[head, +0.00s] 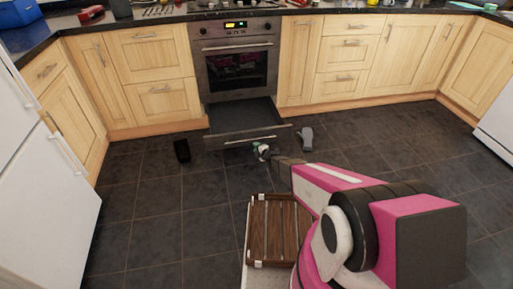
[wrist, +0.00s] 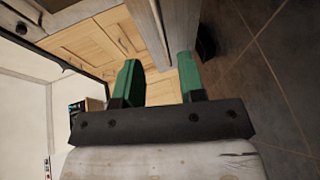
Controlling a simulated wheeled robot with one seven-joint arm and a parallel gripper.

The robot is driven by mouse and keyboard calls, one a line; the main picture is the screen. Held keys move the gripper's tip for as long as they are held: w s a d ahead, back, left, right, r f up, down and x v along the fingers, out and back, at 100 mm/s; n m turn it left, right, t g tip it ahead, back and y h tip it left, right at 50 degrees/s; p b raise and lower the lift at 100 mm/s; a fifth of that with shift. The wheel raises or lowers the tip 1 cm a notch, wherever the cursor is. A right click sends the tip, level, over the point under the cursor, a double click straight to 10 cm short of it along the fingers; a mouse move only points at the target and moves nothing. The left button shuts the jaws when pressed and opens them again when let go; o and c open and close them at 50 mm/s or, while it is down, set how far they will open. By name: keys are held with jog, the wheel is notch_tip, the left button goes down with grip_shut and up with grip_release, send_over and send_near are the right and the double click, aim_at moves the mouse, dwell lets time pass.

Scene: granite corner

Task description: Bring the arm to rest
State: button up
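My gripper (head: 262,151) is at the end of my outstretched pink arm, low over the floor just in front of the pulled-out drawer (head: 245,118) below the oven. In the wrist view its two green fingers (wrist: 158,72) stand apart with nothing held between them. A grey panel (wrist: 170,30), seemingly the drawer front, shows beyond the fingers. I cannot tell whether they touch it.
A black object (head: 182,151) stands on the dark tiled floor left of the drawer. A grey object (head: 306,139) lies to its right. A brown slatted wooden tray (head: 281,231) is below my arm. A white fridge (head: 42,170) is at left; floor between is free.

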jog(key=s+d+r+m+g+h, duration=0.2)
jog(key=s+d+r+m+h, duration=0.25)
jog(key=d+r+m, duration=0.4)
jog(key=s+d+r+m+g+h, duration=0.2)
jog(key=s+d+r+m+h, duration=0.3)
jog(key=d+r, duration=0.55)
jog(key=s+d+r+m+g, duration=0.3)
jog(key=s+r+m+g, duration=0.1)
jog(key=s, duration=0.7)
jog(key=s+d+r+m+g, duration=0.3)
jog(key=s+r+m+g, duration=0.1)
jog(key=s+r+m, duration=0.3)
jog(key=s+r, duration=0.2)
jog(key=s, duration=0.2)
jog(key=shift+s+g, duration=0.3)
jog(key=shift+s, duration=0.05)
